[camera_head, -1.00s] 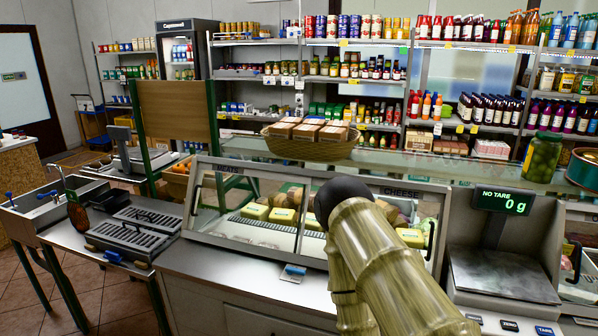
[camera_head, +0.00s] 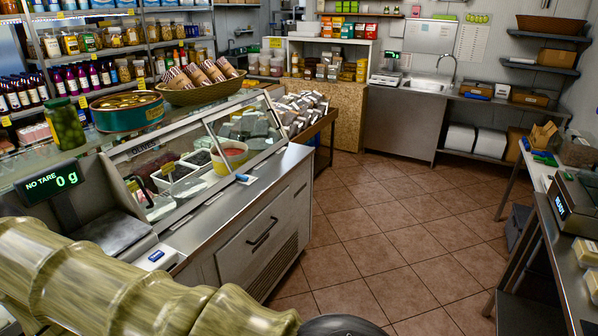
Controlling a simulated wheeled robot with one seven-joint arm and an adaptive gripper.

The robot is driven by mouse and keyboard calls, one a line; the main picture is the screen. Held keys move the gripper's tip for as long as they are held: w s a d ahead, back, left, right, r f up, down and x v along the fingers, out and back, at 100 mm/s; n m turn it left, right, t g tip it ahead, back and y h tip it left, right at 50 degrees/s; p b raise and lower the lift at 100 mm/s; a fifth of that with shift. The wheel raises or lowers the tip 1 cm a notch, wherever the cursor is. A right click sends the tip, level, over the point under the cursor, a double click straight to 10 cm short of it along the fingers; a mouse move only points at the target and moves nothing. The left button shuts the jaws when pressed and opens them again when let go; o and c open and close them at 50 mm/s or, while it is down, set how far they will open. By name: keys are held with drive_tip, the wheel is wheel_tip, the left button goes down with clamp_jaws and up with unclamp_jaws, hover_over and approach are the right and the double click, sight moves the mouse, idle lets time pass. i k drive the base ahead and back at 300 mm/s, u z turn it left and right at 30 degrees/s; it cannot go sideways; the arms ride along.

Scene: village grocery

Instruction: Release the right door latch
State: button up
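No part can be told for sure as the right door latch. The glass-fronted display case (camera_head: 222,148) stands at the left, with tubs and trays of food behind its glass. A black curved handle (camera_head: 143,188) is on its near end. A small blue-and-white piece (camera_head: 245,179) sits at the lower front edge of the glass; I cannot tell what it is. My arm crosses the bottom left, ending in a dark rounded part at the bottom edge. My gripper is not in view.
A scale (camera_head: 105,232) stands left of the case. A green jar (camera_head: 65,124), a round tin (camera_head: 127,109) and a basket (camera_head: 195,92) stand on the case top. A counter with a sink (camera_head: 425,84) is at the back. The tiled floor (camera_head: 375,205) is clear; a bench is at right.

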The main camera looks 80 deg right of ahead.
sight(245, 178)
drive_tip(key=z, duration=2.3)
drive_tip(key=i, duration=1.2)
drive_tip(key=u, duration=2.5)
drive_tip(key=k, duration=0.85)
drive_tip(key=z, duration=0.45)
